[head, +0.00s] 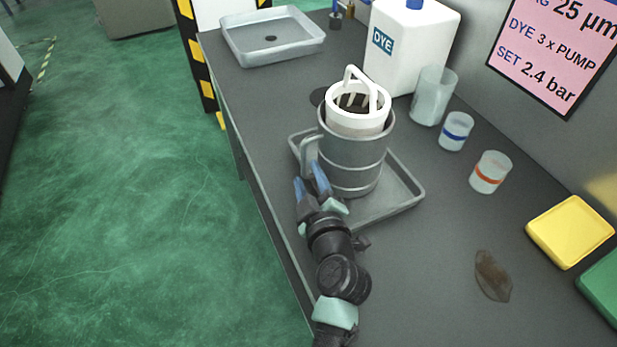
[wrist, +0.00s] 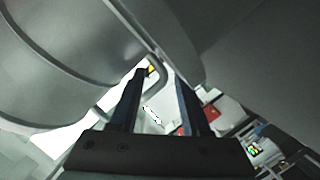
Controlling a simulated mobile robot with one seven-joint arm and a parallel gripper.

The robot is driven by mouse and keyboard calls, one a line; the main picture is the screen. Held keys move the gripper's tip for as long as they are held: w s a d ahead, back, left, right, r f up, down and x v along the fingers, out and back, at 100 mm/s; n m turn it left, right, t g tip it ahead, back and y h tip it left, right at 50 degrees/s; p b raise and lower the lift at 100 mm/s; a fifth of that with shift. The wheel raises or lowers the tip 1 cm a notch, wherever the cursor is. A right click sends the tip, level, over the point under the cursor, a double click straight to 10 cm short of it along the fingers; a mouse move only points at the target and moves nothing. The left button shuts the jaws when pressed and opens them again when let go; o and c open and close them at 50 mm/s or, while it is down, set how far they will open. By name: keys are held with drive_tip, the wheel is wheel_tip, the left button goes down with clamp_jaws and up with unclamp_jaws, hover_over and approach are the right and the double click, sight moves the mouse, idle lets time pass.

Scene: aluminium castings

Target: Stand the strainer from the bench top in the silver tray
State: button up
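A white ring-topped insert with a looped handle (head: 357,95), apparently the strainer, sits in the mouth of a grey metal mug-like vessel (head: 352,165). The vessel stands upright in a shallow grey tray (head: 398,205); its side handle (head: 309,160) faces left. A silver tray (head: 272,50) with a dark spot on its floor lies at the far left of the bench. My gripper (head: 311,183) is open beside the vessel, just below its handle. In the wrist view the fingers (wrist: 158,100) are apart; the vessel's curved wall (wrist: 65,55) fills the left. Contact with the handle cannot be told.
A white DYE container (head: 410,50), a clear beaker (head: 434,97) and two banded cups (head: 455,131) stand along the wall. A brown piece (head: 492,276) and a yellow block (head: 570,231) lie at right. Bench between the two trays looks mostly clear.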

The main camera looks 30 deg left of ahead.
drive_tip(key=shift+r, duration=0.2)
drive_tip(key=shift+s+d+f, duration=0.1)
drive_tip(key=shift+s+d, duration=0.15)
drive_tip(key=b+v, duration=0.1)
drive_tip(key=v, duration=1)
drive_tip(key=shift+s+d, duration=0.1)
drive_tip(key=shift+d, duration=0.05)
